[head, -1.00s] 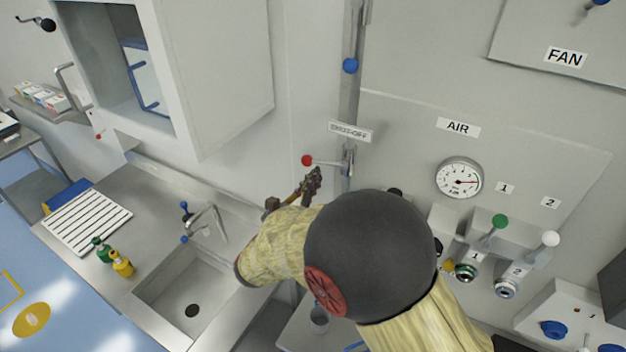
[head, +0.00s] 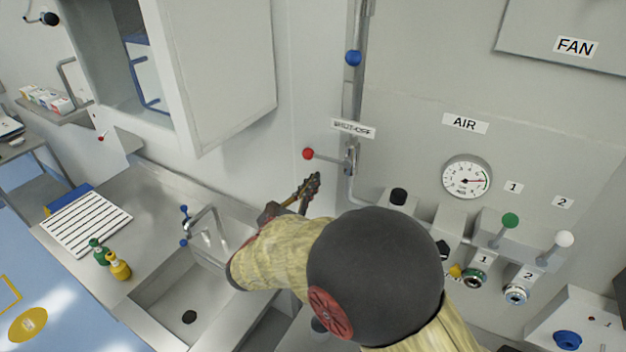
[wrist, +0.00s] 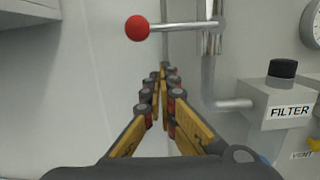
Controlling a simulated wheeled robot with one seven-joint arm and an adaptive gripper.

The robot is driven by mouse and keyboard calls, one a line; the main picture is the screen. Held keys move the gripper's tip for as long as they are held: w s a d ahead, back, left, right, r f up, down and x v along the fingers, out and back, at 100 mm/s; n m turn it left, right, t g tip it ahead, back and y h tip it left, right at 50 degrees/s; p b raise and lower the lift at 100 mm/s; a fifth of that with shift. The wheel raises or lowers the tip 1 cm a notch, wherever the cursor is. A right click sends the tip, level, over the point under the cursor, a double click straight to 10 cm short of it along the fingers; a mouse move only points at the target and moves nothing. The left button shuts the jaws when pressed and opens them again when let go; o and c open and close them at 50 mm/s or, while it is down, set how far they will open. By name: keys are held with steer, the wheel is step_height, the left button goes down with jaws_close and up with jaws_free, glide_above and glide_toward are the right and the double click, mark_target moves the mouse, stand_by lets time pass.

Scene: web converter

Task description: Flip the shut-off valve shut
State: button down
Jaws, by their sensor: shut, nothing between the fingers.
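The shut-off valve (head: 351,158) is on the vertical pipe, under the small SHUT-OFF label (head: 353,128). Its lever points left, roughly level, and ends in a red ball (head: 308,154). In the wrist view the red ball (wrist: 137,28) is at the upper left, with the lever running right to the pipe. My gripper (head: 315,181) is shut and empty, below the lever and apart from it. In the wrist view my gripper's fingertips (wrist: 163,70) meet below the lever, between the ball and the pipe.
A gauge (head: 467,176) and AIR panel are on the right, with green (head: 510,220) and white (head: 565,239) ball levers. A FILTER block (wrist: 292,112) is right of my gripper in the wrist view. A cabinet (head: 222,75) hangs at upper left, over a sink (head: 178,300).

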steer(key=f+v, duration=0.1)
steer(key=v, duration=0.9)
steer(key=s+d+f+m+g+b, duration=0.1)
steer(key=s+d+f+m+g, duration=0.75)
steer(key=f, duration=0.35)
steer(key=s+d+f+m+g+y+b, duration=0.25)
steer(key=s+m+y+b, duration=0.2)
steer(key=s+m, duration=0.3)
steer(key=s+d+f+m+g+y+b, duration=0.25)
steer(key=s+f+m+y+b, duration=0.2)
steer(key=s+m, duration=0.3)
steer(key=s+d+r+m+t+y+b, duration=0.1)
steer(key=d+r+m+t+y+b, duration=0.1)
steer(key=d+m+b, duration=0.3)
steer(key=shift+s+d+r+t+b, duration=0.45)
steer(key=shift+d+r+b, duration=0.25)
steer(key=shift+d, duration=0.2)
steer(key=shift+m, duration=0.25)
